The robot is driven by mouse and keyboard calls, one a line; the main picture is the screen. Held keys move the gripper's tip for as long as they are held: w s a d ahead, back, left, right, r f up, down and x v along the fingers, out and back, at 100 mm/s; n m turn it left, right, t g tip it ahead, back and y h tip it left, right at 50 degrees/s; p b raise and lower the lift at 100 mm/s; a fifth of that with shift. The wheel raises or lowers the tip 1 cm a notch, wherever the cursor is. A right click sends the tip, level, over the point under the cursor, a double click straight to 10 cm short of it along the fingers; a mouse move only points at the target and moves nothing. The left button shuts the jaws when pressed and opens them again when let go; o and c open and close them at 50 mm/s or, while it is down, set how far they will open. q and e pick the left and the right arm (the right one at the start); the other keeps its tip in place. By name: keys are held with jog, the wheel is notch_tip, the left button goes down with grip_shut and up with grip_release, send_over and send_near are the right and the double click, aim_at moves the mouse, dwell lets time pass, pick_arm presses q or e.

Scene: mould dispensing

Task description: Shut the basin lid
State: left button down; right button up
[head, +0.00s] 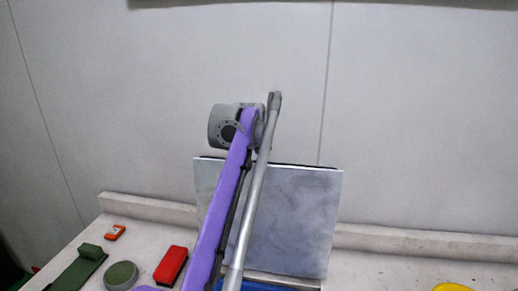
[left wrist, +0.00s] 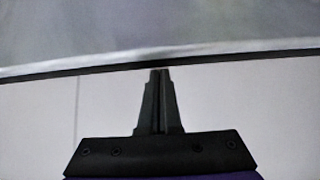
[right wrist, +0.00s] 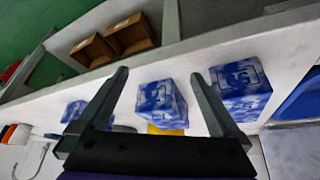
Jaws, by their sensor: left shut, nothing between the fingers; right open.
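The basin lid (head: 290,215) is a grey mottled panel standing raised, close to upright, in the head view. A strip of blue (head: 255,286) shows at its foot, where the basin is mostly cut off by the frame. My left arm passes in front of the lid and its wrist rises above the top edge; the left gripper is hidden in the head view. In the left wrist view my left gripper (left wrist: 160,75) is shut and empty, its tips at the lid's edge (left wrist: 230,52); I cannot tell whether they touch. My right gripper (right wrist: 159,74) is open and empty.
A red block (head: 171,266), a round green dish (head: 121,275), a dark green item (head: 80,268) and a small orange box (head: 115,233) lie left of the lid. A yellow item (head: 453,287) is at right. Blue-and-white blocks (right wrist: 162,105) and brown boxes (right wrist: 130,33) show in the right wrist view.

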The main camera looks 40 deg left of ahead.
aim_at(259, 162)
pick_arm(q)
jog(key=shift+s+d+f+b, duration=0.15)
jog(key=shift+s+d+f, duration=0.2)
jog(key=shift+s, duration=0.25)
jog(key=shift+s+d+f+b, duration=0.15)
jog(key=shift+s+d+f, duration=0.15)
jog(key=shift+s, duration=0.3)
jog(key=shift+s+f, duration=0.1)
jog(key=shift+f, duration=0.05)
jog(key=shift+s+d, duration=0.1)
jog(key=shift+s, duration=0.05)
